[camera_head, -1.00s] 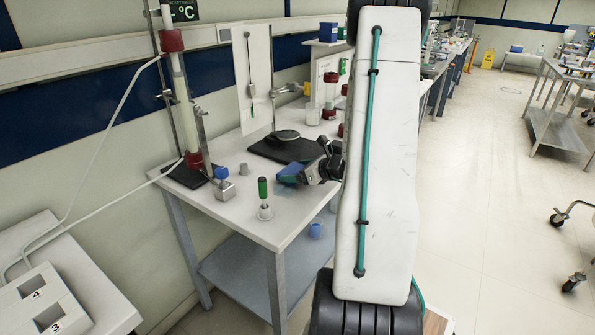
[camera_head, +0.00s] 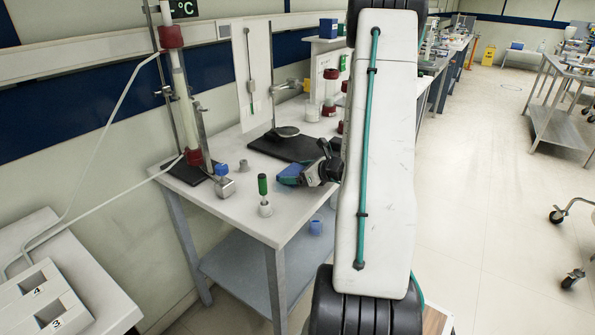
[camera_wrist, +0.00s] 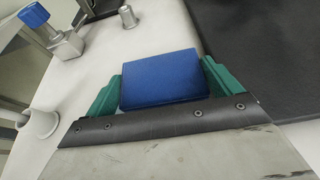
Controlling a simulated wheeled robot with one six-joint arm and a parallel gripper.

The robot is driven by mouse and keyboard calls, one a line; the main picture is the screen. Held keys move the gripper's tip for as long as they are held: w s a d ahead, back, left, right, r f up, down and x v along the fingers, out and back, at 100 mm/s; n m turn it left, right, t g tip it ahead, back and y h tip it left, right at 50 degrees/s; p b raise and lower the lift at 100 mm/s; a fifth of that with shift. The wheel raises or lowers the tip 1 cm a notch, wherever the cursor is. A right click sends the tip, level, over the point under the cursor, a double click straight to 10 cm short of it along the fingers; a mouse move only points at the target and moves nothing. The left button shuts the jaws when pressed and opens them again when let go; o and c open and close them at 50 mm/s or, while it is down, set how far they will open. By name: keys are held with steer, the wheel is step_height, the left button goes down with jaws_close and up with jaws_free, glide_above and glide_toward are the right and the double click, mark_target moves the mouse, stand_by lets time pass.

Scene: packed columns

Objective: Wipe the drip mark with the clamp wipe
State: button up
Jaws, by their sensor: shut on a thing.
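My gripper (camera_head: 312,174) is low over the white bench top. It is shut on the blue wipe (camera_head: 290,174), a thick rectangular pad. In the wrist view, the wipe (camera_wrist: 163,80) sits between the two green fingers. The pad is at or just above the surface; I cannot tell whether it touches. I cannot make out the drip mark in either current view; the wipe and gripper hide part of the bench.
A green-handled tool (camera_head: 263,186) stands in a grey holder at the bench's front. A black stand base (camera_head: 290,148) is behind. A tubed column (camera_head: 184,90) stands at the back left.

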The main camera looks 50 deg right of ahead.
mark_target(278, 196)
steer(key=shift+s+a+f, duration=0.1)
steer(key=shift+s+a, duration=0.05)
steer(key=shift+a, duration=1.65)
steer(key=shift+s+a+r, duration=0.1)
steer(key=shift+s+a, duration=0.05)
steer(key=shift+a, duration=1.6)
steer(key=shift+s+a+f, duration=0.1)
steer(key=shift+s+a, duration=0.05)
steer(key=shift+a, duration=1.65)
steer(key=shift+d, duration=0.15)
steer(key=shift+w+d, duration=0.15)
steer(key=shift+d, duration=1.6)
steer(key=shift+w+d, duration=0.15)
steer(key=shift+d, duration=1.6)
steer(key=shift+w+d, duration=0.15)
steer(key=shift+d, duration=1.6)
steer(key=shift+r, duration=3)
